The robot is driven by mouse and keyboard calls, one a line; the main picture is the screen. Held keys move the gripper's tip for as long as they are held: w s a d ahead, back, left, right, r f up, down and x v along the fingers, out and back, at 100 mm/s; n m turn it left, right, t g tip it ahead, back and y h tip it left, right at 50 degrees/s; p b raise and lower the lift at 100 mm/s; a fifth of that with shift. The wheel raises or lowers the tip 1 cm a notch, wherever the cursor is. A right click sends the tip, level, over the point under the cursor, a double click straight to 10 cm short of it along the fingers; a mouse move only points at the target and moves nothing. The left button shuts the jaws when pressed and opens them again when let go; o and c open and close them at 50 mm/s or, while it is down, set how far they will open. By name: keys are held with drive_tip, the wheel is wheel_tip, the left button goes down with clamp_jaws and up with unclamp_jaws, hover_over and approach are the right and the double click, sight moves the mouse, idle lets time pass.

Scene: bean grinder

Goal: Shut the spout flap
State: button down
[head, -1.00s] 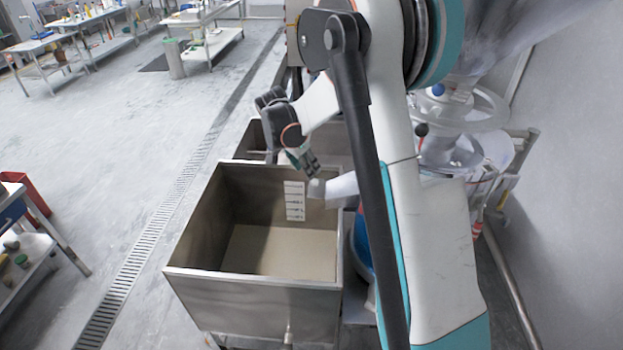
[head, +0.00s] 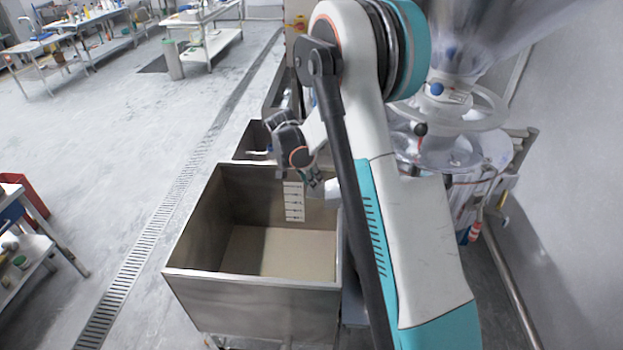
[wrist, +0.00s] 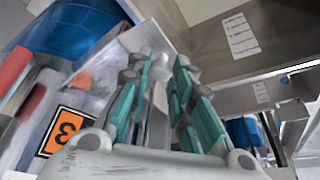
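The spout (head: 332,190) shows in the head view as a short pale grey tube end over the right rim of the steel bin, partly hidden by my arm. I cannot make out its flap clearly. My gripper (head: 315,180) is right at the spout's end. In the wrist view the two teal-padded fingers of my gripper (wrist: 169,68) stand apart with a narrow gap. A pale grey surface (wrist: 158,122), perhaps part of the spout, shows between them; I cannot tell whether they touch it.
The open steel bin (head: 190,225) with a white scale label (head: 294,200) lies below my gripper. The grinder (head: 465,120) stands at the right, near the wall. A blue drum (wrist: 75,30) shows at the wrist view's upper left.

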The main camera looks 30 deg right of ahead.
drive_tip(key=shift+f, duration=0.1)
drive_tip(key=shift+w+a+f+g+h+b, duration=0.35)
drive_tip(key=shift+h+b, duration=0.35)
drive_tip(key=shift+b, duration=0.5)
wheel_tip(320, 180, down, 9)
drive_tip(key=n+g+h+b, duration=0.4)
drive_tip(key=g+h+b, duration=0.2)
drive_tip(key=h+b, duration=0.9)
drive_tip(key=shift+r+b, duration=0.15)
drive_tip(key=shift+b, duration=3.7)
drive_tip(key=shift+a+g+h, duration=0.1)
drive_tip(key=shift+g+h, duration=0.2)
drive_tip(key=shift+g, duration=0.05)
drive_tip(key=shift+r, duration=0.1)
drive_tip(key=c, duration=1.4)
unclamp_jaws()
